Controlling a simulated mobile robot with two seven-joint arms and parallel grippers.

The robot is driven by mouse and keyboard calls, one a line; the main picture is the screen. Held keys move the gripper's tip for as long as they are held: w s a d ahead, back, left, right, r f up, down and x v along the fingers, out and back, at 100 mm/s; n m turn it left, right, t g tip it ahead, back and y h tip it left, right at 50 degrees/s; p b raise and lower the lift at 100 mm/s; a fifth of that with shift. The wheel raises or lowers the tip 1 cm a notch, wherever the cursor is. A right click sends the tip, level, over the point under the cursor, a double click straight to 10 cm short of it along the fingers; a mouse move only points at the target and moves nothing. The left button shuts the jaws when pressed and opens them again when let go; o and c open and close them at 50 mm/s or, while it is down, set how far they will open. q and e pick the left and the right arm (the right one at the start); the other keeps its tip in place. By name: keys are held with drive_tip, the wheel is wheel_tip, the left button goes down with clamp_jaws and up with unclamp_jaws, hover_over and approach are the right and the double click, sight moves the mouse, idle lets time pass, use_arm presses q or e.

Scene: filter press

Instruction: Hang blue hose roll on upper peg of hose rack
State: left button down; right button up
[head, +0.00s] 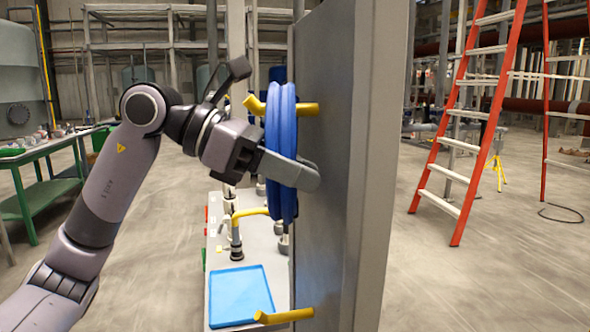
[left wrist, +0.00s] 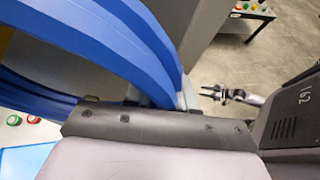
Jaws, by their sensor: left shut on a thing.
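The blue hose roll (head: 273,150) hangs upright as a ring against the side of the grey rack panel (head: 345,170). My left gripper (head: 300,175) is shut on its lower part; the roll also fills the upper left of the left wrist view (left wrist: 95,50). The upper yellow peg (head: 306,109) shows on both sides of the roll, below its top edge. The roll hides the peg's middle, so I cannot tell whether it bears the roll. A lower yellow peg (head: 285,316) is bare. My right gripper (left wrist: 212,92) shows small in the left wrist view, fingers apart.
A bench with a blue tray (head: 240,295) and a yellow bent pipe (head: 250,213) stands behind the roll. A green table (head: 45,150) is at left. An orange ladder (head: 470,120) stands at right. Open floor lies between panel and ladder.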

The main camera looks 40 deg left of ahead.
use_arm(q)
drive_tip(key=shift+r, duration=0.1)
drive_tip(key=c, duration=0.9)
unclamp_jaws()
drive_tip(key=shift+o, duration=0.2)
drive_tip(key=b+v, duration=0.1)
drive_tip(key=v, duration=0.6)
drive_tip(key=shift+s, duration=0.1)
